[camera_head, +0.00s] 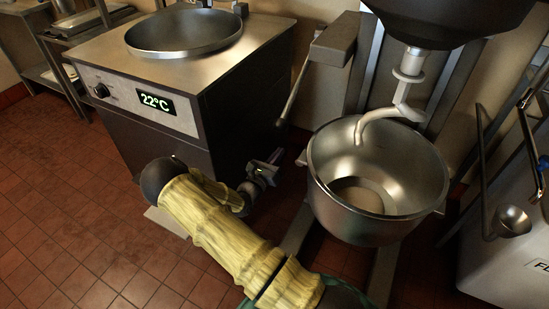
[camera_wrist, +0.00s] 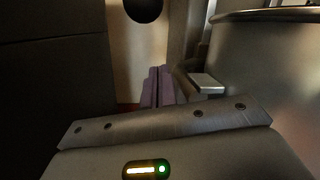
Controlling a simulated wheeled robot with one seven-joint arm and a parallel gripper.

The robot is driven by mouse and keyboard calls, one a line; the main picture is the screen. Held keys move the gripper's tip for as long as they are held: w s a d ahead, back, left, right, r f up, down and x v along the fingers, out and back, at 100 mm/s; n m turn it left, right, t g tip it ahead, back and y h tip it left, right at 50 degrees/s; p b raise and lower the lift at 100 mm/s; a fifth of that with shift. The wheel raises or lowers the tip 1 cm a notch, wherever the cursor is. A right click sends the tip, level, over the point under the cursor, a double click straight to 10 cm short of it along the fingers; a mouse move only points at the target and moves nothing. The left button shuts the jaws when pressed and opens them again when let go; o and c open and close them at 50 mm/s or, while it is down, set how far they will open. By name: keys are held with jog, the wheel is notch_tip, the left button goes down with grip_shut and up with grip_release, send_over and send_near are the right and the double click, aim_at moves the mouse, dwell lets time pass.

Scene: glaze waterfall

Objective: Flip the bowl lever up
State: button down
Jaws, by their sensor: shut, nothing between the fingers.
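The steel mixer bowl (camera_head: 330,205) hangs under the mixer hook at the right of the head view; its side (camera_wrist: 270,65) fills the right of the wrist view. A thin grey lever (camera_head: 296,88) slants down from a box on the mixer's left side to a dark end. A dark round knob (camera_wrist: 143,8) at the top of the wrist view looks like that lever's end. My gripper (camera_head: 275,157) is low between the bowl and the steel cabinet, below the lever end and apart from it in the picture. Its fingers (camera_wrist: 158,84) are together and empty.
The cabinet (camera_head: 225,110) with a 22°C display and round basin stands at the left. A bracket (camera_wrist: 207,83) shows beside the bowl. A white container (camera_head: 510,255) with a ladle stands at the right. Red tiled floor is open at the left.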

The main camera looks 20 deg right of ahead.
jog(key=w+d+r, duration=0.3)
jog(key=r, duration=0.1)
jog(key=shift+w+r+b, duration=0.15)
jog(key=shift+r+b, duration=0.15)
jog(key=shift+b, duration=0.1)
dwell(0.4)
